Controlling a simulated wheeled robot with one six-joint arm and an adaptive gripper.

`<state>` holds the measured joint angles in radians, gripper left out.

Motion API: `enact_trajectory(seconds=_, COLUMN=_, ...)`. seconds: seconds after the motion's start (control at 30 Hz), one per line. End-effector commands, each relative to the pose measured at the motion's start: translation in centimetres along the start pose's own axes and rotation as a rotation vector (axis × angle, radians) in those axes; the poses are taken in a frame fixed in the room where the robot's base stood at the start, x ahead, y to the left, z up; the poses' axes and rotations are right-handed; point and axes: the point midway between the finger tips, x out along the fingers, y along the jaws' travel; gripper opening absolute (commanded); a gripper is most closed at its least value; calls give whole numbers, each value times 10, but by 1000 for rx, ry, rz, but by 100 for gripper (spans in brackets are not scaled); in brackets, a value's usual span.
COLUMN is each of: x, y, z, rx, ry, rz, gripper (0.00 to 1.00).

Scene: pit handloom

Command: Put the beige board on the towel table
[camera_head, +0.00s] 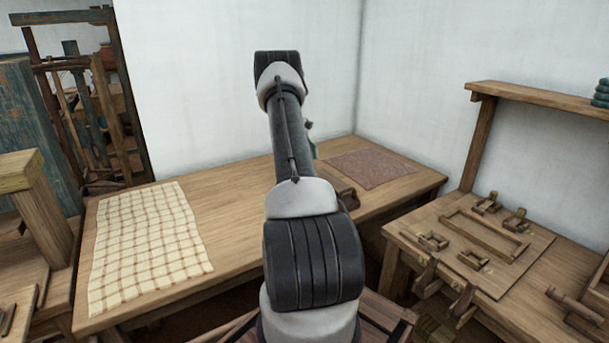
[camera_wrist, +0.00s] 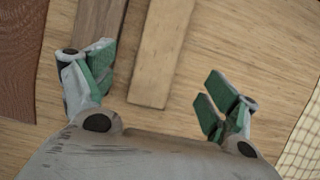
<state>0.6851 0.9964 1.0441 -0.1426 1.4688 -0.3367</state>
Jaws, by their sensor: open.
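In the wrist view a flat beige board (camera_wrist: 162,50) lies on the wooden table top. Its near end shows between the two fingers, and its far end runs out of the top of the picture. My gripper (camera_wrist: 158,74) is open above it, with green pads apart and nothing between them held. In the head view the board is hidden behind my arm, and only a sliver of green by the arm may be the gripper. A checked cream towel (camera_head: 148,245) lies on the left of the long wooden table (camera_head: 235,215).
A brown board (camera_wrist: 99,20) lies beside the beige one, close to the left finger. A reddish-brown cloth (camera_head: 370,168) lies at the table's right end. A separate bench (camera_head: 545,265) with a wooden frame and small wooden pieces stands at right. White walls bound the back.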

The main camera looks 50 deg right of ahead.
Motion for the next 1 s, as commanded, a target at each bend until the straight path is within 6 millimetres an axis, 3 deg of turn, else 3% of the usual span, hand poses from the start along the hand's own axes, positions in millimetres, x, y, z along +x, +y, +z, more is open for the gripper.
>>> enact_trajectory(seconds=0.27, x=-38, y=-10, z=4, rx=-6, ry=15, rz=8, gripper=87)
enact_trajectory(seconds=0.37, x=-72, y=-36, z=16, rx=-23, ry=56, rz=28, gripper=87)
enact_trajectory(seconds=0.47, x=-117, y=-81, z=42, rx=-48, ry=123, rz=54, gripper=87)
enact_trajectory(seconds=0.6, x=-167, y=-150, z=98, rx=-87, ry=230, rz=82, gripper=87)
enact_trajectory(seconds=0.73, x=-192, y=-207, z=160, rx=-126, ry=332, rz=96, gripper=87)
enact_trajectory(seconds=0.87, x=-195, y=-254, z=226, rx=-166, ry=431, rz=97, gripper=87)
enact_trajectory(seconds=1.0, x=-177, y=-293, z=297, rx=-211, ry=540, rz=83, gripper=87)
